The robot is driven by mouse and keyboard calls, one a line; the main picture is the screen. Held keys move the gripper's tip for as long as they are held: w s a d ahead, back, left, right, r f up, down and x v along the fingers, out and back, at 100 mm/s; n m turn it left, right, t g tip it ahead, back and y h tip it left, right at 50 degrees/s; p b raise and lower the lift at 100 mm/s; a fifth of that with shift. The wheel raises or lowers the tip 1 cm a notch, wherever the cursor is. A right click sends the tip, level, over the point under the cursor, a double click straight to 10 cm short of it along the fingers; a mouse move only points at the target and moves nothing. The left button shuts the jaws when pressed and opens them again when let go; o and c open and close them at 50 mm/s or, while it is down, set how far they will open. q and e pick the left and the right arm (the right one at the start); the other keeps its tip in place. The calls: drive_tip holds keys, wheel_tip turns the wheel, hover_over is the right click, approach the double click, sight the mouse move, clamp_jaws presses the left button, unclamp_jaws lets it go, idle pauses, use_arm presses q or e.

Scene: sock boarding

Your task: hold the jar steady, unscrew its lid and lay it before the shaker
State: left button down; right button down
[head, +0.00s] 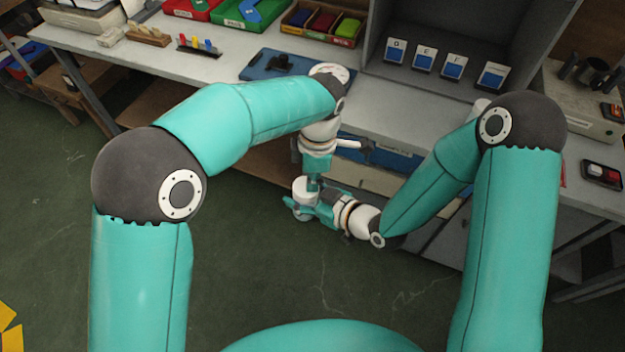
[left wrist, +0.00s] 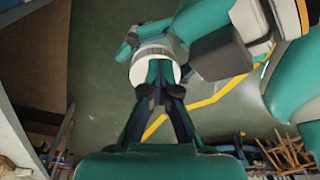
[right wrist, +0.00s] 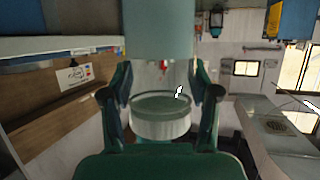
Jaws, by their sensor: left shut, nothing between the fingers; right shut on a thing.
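The jar (head: 302,187) is a short white cylinder held in the air in front of the bench edge. My right gripper (head: 303,201) is shut around its side from the right. The right wrist view shows the jar (right wrist: 160,122) between both fingers, with a pale grey-green top. My left gripper (head: 314,184) points down just above the jar, its fingers shut and empty. In the left wrist view its closed fingertips (left wrist: 161,92) overlap the jar's white round top (left wrist: 155,72); whether they touch it I cannot tell. I cannot make out a separate lid or identify the shaker.
The bench (head: 215,68) has a blue mat (head: 255,70) with a dark item. Behind are a red bin (head: 190,8), a green bin (head: 240,14) and a divided wooden box (head: 322,22). A grey cubby holds several cards (head: 453,66). Open green floor (head: 270,260) lies below.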

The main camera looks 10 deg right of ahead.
use_arm(q)
drive_tip(key=c, duration=1.3)
unclamp_jaws()
drive_tip(key=shift+f, duration=0.1)
use_arm(e)
drive_tip(key=shift+r, duration=0.1)
